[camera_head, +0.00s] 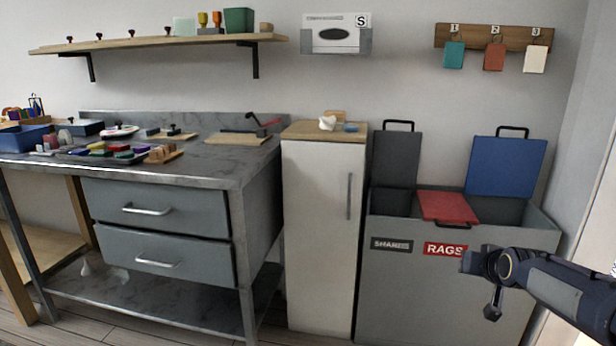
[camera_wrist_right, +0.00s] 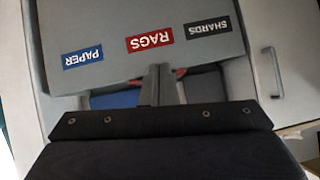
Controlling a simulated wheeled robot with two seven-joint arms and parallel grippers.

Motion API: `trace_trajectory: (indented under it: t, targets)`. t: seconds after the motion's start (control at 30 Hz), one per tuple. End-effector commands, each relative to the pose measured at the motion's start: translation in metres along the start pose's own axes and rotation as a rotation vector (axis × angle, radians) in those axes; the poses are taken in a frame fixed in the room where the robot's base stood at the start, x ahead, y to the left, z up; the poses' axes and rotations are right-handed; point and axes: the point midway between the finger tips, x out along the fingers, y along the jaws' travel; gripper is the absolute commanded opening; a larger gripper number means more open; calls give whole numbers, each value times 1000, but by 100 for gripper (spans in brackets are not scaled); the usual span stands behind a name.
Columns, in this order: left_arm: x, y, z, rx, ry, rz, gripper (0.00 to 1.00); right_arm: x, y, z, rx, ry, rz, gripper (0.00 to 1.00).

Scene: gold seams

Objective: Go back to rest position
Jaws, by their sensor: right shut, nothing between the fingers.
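My right gripper (camera_head: 474,262) comes in from the right in the head view and hangs in front of the grey bin (camera_head: 440,290), near its RAGS label (camera_head: 445,250). In the right wrist view its two fingers (camera_wrist_right: 160,85) are together with nothing between them. That view, upside down, also shows the PAPER (camera_wrist_right: 82,57), RAGS (camera_wrist_right: 150,40) and SHARDS (camera_wrist_right: 208,28) labels. My left gripper is not in view.
The bin's red lid (camera_head: 447,207) lies down; its grey lid (camera_head: 396,160) and blue lid (camera_head: 507,167) stand up. A white cabinet (camera_head: 320,230) adjoins the bin on the left. A cluttered metal workbench (camera_head: 215,170) stands farther left. Key tags hang above.

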Motion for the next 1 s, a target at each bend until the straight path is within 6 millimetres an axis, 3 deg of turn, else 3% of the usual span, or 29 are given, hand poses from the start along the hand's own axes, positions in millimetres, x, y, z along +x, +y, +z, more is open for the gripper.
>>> trace_trajectory:
  t: [0.03,0.1,0.3,0.5,0.77,0.8,1.0]
  targets:
    - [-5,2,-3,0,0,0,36,-40,-10,10,19,-38,-27,0]
    - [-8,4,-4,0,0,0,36,-84,-22,34,39,-102,-64,0]
    - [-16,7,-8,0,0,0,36,-190,-57,121,62,-278,-170,0]
    - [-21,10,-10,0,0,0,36,-249,-77,194,52,-399,-240,0]
    - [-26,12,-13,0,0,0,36,-298,-94,274,29,-518,-305,0]
    - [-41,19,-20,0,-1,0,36,-308,-97,257,31,-519,-303,0]
    - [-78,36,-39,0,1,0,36,-332,-102,221,32,-518,-302,0]
